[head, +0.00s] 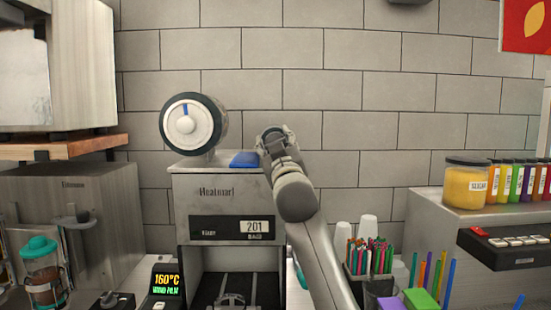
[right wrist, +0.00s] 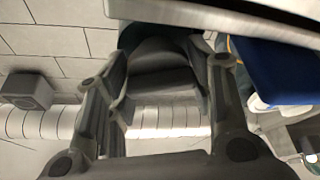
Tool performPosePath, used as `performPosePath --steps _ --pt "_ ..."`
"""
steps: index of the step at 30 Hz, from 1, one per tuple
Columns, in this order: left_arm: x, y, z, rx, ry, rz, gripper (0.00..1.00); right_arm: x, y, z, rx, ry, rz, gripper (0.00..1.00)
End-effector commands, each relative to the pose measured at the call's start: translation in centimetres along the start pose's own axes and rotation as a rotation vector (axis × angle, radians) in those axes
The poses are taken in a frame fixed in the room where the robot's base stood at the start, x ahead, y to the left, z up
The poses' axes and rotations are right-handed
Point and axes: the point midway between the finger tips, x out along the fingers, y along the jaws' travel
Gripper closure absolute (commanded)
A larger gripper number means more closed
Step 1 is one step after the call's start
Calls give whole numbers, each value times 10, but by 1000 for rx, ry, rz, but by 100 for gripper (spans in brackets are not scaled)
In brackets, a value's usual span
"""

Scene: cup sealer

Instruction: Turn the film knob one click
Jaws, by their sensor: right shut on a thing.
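The grey cup sealer (head: 225,190) stands in the middle of the head view, with a display reading 201. On its top left is a film roll (head: 187,125) with a white round face and a blue mark pointing up. My right gripper (head: 272,140) is at the sealer's top right, beside a blue block (head: 244,159). In the right wrist view the fingers of my right gripper (right wrist: 160,85) close around a dark grey rounded piece, which looks like the film knob (right wrist: 158,55). In the head view the gripper hides that piece. My left gripper is out of view.
A cup of straws (head: 368,258) and white cups (head: 368,228) stand right of my right arm. A yellow jar (head: 467,182) stands on the right shelf. A 160°C display (head: 166,281) and a teal-lidded press (head: 43,272) are at left.

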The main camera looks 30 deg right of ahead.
Motion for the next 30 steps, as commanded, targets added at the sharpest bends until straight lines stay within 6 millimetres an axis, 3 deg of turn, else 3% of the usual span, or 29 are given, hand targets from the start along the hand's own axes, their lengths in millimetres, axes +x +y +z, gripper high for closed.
performPosePath --steps 1,12,30 --pt "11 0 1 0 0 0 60 -2 -7 7 47 -6 9 75" --pt "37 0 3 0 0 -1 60 -1 -7 6 371 -10 144 75" --pt "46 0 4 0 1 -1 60 0 -4 4 769 -12 314 75"
